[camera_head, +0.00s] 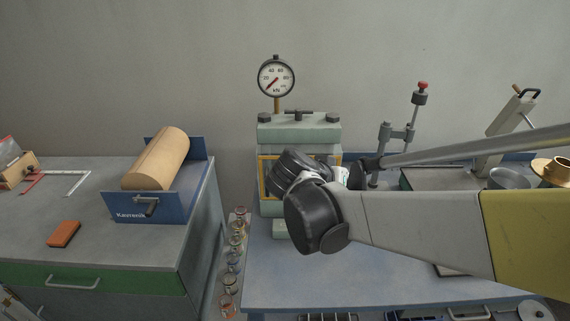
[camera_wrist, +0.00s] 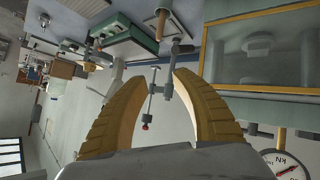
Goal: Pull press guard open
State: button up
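The press (camera_head: 298,133) is a pale green machine with a round dial gauge (camera_head: 276,77) on top. Its guard (camera_head: 263,180) has a yellow frame and sits across the press front, largely hidden by my arm in the head view. In the wrist view the guard's clear window in its yellow frame (camera_wrist: 208,52) fills the upper right, with press parts visible behind it. My gripper (camera_wrist: 167,74) is open and empty, its two tan curved fingers apart, to the left of the guard's frame in that view. In the head view my wrist hides the fingers. I see no clear guard handle.
A blue stand with a tan roll (camera_head: 160,158) sits on the left bench beside an orange-red block (camera_head: 63,233). Several jars (camera_head: 236,240) line the gap between benches. The blue bench front (camera_head: 330,275) is clear.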

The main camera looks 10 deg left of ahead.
aim_at(266, 177)
jog(key=s+a+f+m+t+b, duration=0.1)
jog(key=a+f+t, duration=0.35)
jog(key=a, duration=0.85)
jog(key=s+a+f+m+t+b, duration=0.1)
jog(key=s+a+f+m+t, duration=0.3)
jog(key=a, duration=1)
jog(key=w+d, duration=0.1)
jog(key=w, duration=0.3)
jog(key=w+d+n+b, duration=0.1)
jog(key=w, duration=0.3)
jog(key=w+d+n+g+b, duration=0.1)
jog(key=w+d, duration=0.1)
jog(key=w, duration=0.2)
jog(key=shift+f+h, duration=0.2)
jog(key=shift+h, duration=0.1)
jog(key=shift+c, duration=0.5)
grip_shut()
